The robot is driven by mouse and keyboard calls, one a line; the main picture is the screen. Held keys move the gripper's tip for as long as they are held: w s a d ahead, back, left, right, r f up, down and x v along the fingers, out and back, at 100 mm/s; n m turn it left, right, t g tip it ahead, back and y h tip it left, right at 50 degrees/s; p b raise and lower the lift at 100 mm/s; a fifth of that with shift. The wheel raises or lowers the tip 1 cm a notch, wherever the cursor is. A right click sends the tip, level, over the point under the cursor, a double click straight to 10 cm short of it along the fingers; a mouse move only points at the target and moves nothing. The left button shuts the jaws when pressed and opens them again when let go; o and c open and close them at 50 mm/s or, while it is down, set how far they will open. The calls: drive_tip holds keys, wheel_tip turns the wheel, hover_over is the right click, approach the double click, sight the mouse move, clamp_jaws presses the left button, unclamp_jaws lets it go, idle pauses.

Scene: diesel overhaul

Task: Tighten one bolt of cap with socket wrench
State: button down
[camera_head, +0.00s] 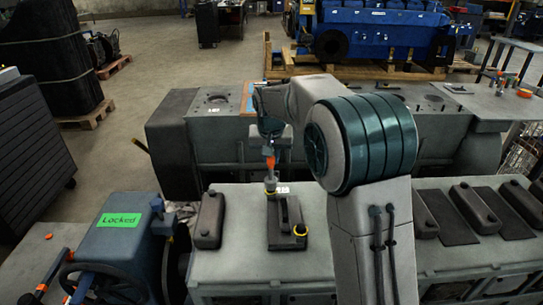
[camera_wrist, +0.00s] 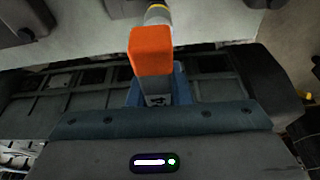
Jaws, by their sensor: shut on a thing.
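The socket wrench (camera_head: 270,163) has an orange handle and a grey socket end, and stands upright, pointing down. My gripper (camera_head: 268,148) is shut on the top of its handle. The socket end is at the far end of the dark cap (camera_head: 288,215) on the grey engine block; whether it is seated on a bolt there I cannot tell. A yellow ring (camera_head: 300,230) marks the cap's near end. In the wrist view the orange handle of the wrench (camera_wrist: 152,50) sticks out from my gripper (camera_wrist: 160,92), with a grey and yellow end beyond it.
Other dark caps (camera_head: 208,220) sit left and right on the engine block (camera_head: 230,262). A blue machine (camera_head: 117,245) with a green "Locked" label and a handwheel stands at the left. A second grey block (camera_head: 215,140) lies behind. A tool table (camera_head: 490,100) is at the far right.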

drive_tip(key=shift+n+y, duration=0.7)
drive_tip(key=shift+n, duration=1.5)
drive_tip(key=shift+r+n+g+y+p, duration=0.1)
drive_tip(key=shift+n+g+y+p, duration=0.25)
drive_tip(key=shift+n, duration=0.75)
drive_tip(key=shift+n+g+y+p, duration=0.15)
drive_tip(key=shift+n+p, duration=0.25)
drive_tip(key=shift+n, duration=0.7)
drive_tip(key=n+g+p, duration=0.1)
drive_tip(key=n, duration=0.3)
drive_tip(key=shift+a+y+p, duration=0.15)
drive_tip(key=shift+y+p, duration=0.15)
drive_tip(key=shift+y, duration=0.1)
drive_tip(key=n+g+p, duration=0.1)
drive_tip(key=n+p, duration=0.1)
drive_tip(key=n, duration=0.3)
drive_tip(key=shift+a, duration=0.1)
drive_tip(key=shift+n+p, duration=0.3)
drive_tip(key=shift+s, duration=0.1)
drive_tip(key=shift+y, duration=0.3)
